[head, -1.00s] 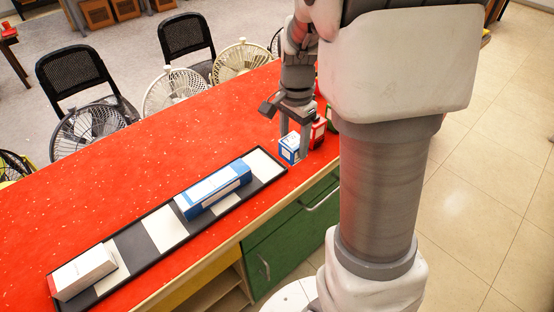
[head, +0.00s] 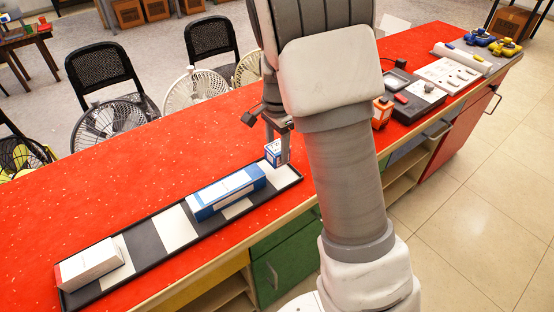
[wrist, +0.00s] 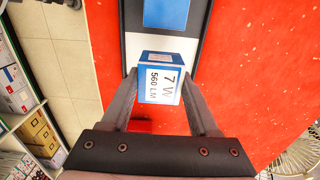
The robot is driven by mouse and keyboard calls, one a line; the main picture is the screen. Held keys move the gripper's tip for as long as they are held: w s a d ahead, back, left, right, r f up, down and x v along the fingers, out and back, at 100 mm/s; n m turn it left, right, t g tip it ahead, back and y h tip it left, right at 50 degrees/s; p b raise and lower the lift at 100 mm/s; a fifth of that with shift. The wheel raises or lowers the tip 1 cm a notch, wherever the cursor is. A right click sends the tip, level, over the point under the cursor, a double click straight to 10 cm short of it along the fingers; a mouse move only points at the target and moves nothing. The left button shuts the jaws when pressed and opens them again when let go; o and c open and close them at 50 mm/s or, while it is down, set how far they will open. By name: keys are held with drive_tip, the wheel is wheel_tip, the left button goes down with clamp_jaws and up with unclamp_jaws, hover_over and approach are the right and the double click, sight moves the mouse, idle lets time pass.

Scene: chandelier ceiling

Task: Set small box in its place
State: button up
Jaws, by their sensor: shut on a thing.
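The small blue and white box (head: 273,152) is at the right end of a long black tray with white patches (head: 147,243). In the wrist view the small box (wrist: 161,87) shows "7 W 560 LM" and sits between the fingers of my gripper (wrist: 160,76), which is shut on it. Behind it is the tray's end white patch (wrist: 133,48). Whether the box touches the tray is unclear. In the head view my arm partly hides my gripper (head: 279,148). A long blue and white box (head: 228,192) and a white box (head: 90,262) lie on the tray.
The red counter (head: 130,187) is clear behind the tray. Fans (head: 195,90) and black chairs (head: 103,77) stand beyond its far edge. To the right, past my arm, are an orange and white box (head: 382,112) and several devices (head: 420,100).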

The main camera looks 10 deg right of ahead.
sight(277, 159)
drive_tip(key=shift+f+b, duration=0.4)
drive_tip(key=shift+f, duration=1.6)
drive_tip(key=shift+f, duration=0.15)
drive_tip(key=o, duration=1.4)
drive_tip(key=shift+c, duration=0.2)
